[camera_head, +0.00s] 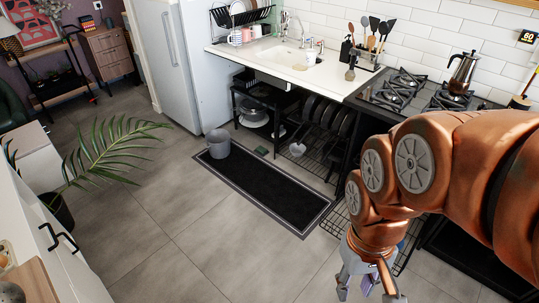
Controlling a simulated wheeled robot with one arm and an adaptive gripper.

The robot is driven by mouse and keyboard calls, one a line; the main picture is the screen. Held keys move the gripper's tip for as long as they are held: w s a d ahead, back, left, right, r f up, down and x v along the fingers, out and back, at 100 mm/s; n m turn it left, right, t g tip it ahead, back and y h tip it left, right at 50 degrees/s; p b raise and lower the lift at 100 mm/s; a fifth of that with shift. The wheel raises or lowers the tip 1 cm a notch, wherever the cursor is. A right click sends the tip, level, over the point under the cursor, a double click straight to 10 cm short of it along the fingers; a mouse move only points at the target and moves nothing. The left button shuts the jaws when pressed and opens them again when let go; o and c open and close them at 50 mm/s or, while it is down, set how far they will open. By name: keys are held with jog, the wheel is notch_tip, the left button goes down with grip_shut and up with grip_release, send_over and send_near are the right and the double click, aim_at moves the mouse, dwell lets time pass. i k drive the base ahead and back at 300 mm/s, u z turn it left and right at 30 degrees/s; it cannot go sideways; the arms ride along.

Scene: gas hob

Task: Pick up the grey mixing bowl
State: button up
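My gripper (368,292) hangs at the bottom right, below my copper-coloured arm. Its two fingers are spread apart, and the tips are close to the lower picture edge. Something purple-blue shows between and behind the fingers; I cannot tell what it is. No grey mixing bowl can be made out with certainty. A light grey, bowl-like stack (252,117) sits on the dark shelf under the sink counter, far from my gripper. My arm hides part of the hob front and the floor to the right.
A grey bucket-like bin (217,143) stands at the far left end of the black mat (262,190). A gas hob (410,92) carries a moka pot (462,73). A palm plant (105,150) leans out at left. The tiled floor between is clear.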

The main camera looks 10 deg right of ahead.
aim_at(295, 150)
jog(key=u, duration=0.65)
jog(key=i, duration=1.2)
jog(key=u, duration=0.5)
jog(key=i, duration=1.6)
jog(key=z, duration=1.15)
jog(key=i, duration=0.65)
jog(key=z, duration=0.4)
